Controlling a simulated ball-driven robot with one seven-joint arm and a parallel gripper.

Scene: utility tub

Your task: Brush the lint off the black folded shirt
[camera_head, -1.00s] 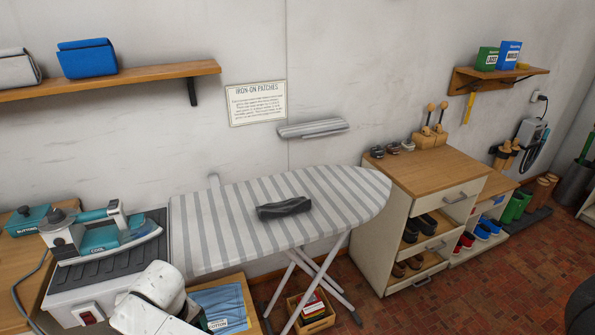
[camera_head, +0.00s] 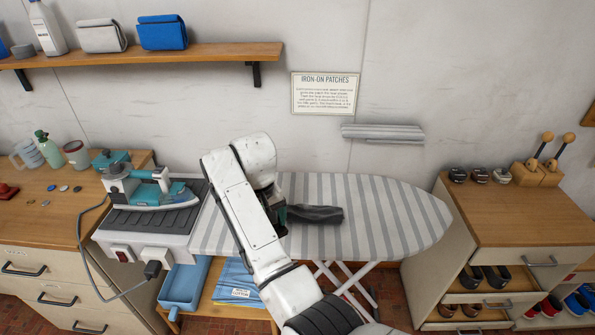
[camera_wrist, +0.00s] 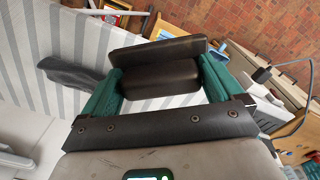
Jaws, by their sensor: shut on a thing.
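The black folded shirt (camera_head: 316,214) lies on the striped ironing board (camera_head: 375,215) as a small dark bundle. It also shows left of my gripper in the wrist view (camera_wrist: 78,77). No lint can be made out on it. My gripper (camera_wrist: 160,78) has its green fingers on either side of a dark brown, brush-like block (camera_wrist: 158,80), which it holds above the board's edge, apart from the shirt in the wrist view. In the head view my arm hides most of the gripper and the held block.
A teal iron (camera_head: 150,190) stands on a ridged rest at the board's left, its cord hanging down. A shoe cabinet (camera_head: 500,215) stands at the right. A wall shelf (camera_head: 215,55) is above. The right part of the board is clear.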

